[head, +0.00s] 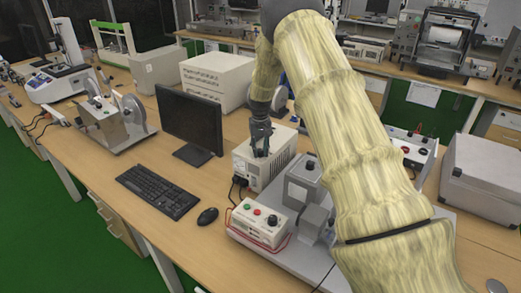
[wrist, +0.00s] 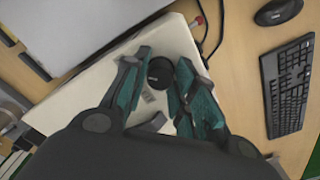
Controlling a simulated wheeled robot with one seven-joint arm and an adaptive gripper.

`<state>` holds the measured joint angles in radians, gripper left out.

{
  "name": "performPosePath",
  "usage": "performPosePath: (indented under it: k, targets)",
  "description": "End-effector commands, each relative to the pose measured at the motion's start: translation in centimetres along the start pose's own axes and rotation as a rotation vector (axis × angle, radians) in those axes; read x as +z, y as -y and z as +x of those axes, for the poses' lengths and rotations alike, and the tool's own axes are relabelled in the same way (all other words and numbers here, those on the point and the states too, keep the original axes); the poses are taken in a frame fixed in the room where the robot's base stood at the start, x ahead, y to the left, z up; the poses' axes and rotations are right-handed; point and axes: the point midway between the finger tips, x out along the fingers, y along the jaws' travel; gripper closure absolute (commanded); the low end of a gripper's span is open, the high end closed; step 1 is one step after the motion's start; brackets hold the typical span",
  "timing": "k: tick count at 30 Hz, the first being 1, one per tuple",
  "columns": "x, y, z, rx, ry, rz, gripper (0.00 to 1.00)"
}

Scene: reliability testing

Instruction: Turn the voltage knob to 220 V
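The voltage knob (wrist: 160,71) is a round black knob on the white face of a box, in the wrist view. Its markings are too small to read. In the head view the cream-white box (head: 270,168) stands on the table right of the monitor, and my gripper (head: 261,139) points down at its top. In the wrist view my gripper (wrist: 160,66) has its two green-padded fingers apart, one on each side of the knob. Whether either finger touches the knob cannot be told. The knob is hidden in the head view.
A monitor (head: 190,122), keyboard (head: 157,190) and mouse (head: 208,216) are left of the box. A small white control unit (head: 258,222) with coloured buttons and grey blocks (head: 303,180) stand close in front. Cables run beside the box.

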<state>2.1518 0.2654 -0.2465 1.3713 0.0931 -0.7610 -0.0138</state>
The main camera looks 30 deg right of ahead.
Motion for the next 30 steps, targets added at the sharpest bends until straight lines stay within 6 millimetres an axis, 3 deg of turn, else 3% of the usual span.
performPosePath:
  k: [1, 3, 4, 17, 30]
  targets:
    - [-0.3, 0.0, -0.3, 0.0, -0.007, 0.0, 0.64]
    - [-0.2, 0.0, -0.2, 0.0, -0.006, 0.0, 0.52]
    - [-0.2, 0.0, -0.2, 0.0, -0.005, 0.0, 0.5]
    - [-0.1, 0.1, -0.9, -0.001, -0.003, -0.001, 0.5]
    - [-0.2, 0.0, -8.3, -0.001, -0.003, 0.0, 0.5]
